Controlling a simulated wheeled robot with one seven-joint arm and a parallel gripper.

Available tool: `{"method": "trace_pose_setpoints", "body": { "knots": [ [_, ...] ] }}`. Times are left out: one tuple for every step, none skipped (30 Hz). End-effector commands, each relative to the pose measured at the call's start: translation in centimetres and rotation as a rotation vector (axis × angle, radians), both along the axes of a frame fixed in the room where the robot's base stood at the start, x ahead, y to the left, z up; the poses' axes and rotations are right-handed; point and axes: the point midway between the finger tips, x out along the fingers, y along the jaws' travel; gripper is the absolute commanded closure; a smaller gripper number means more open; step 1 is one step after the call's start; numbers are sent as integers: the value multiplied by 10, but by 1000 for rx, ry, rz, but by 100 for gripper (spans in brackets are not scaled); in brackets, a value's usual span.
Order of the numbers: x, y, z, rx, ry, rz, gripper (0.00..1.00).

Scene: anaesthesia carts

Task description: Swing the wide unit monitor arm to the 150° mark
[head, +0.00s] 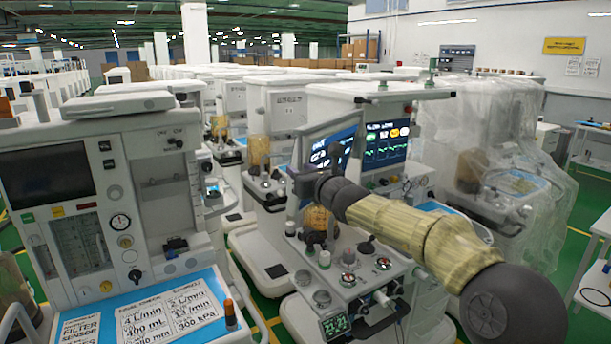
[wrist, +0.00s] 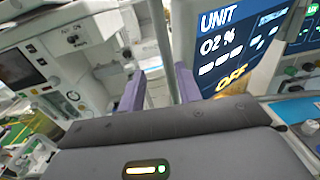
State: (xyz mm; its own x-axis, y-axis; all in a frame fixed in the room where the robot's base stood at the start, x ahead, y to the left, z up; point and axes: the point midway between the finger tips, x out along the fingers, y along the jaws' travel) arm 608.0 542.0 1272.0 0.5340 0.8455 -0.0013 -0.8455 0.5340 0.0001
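The wide unit's monitor (head: 335,150) stands tilted on the middle cart, its lit screen partly behind my arm. In the wrist view its screen (wrist: 232,50) reads UNIT, O2 % and OFF, at the upper right. My gripper (head: 300,184) is at the monitor's lower left edge. In the wrist view my two fingers (wrist: 160,90) stand apart, the right one overlapping the monitor's left edge. I see nothing clearly clamped between them, and contact with the monitor cannot be told. The monitor arm and any 150° mark are not visible.
A cart (head: 105,180) with a blue-topped, labelled shelf stands close on the left. A second screen (head: 387,143) is fixed on the middle cart behind the monitor. A plastic-covered cart (head: 490,130) stands to the right. Knobs and gauges (head: 350,280) lie below my arm.

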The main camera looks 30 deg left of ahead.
Motion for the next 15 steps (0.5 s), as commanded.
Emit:
{"method": "trace_pose_setpoints", "body": {
  "knots": [
    [1, -2, 0, -1, -1, -3, 66],
    [1, -4, 0, -1, -1, -4, 66],
    [0, -6, -1, -1, -1, -4, 66],
    [0, -7, -1, -1, -2, -5, 66],
    [-2, -9, 0, -1, -3, -5, 66],
    [-4, -12, -1, -1, -4, -5, 66],
    [-6, -15, -1, -2, -3, -4, 66],
    [-8, -17, -1, -1, -3, -4, 66],
    [-10, -22, -2, -1, -3, -4, 66],
    [-12, -25, -2, -1, -4, -5, 66],
    [-15, -29, -2, -3, -4, -5, 66],
    [-19, -34, -2, -2, -3, -4, 66],
    [-21, -37, -1, -1, -4, -4, 66],
    [-24, -41, -2, -2, -3, -4, 66],
    [-28, -46, -1, -2, -5, -3, 66]
  ]
}}
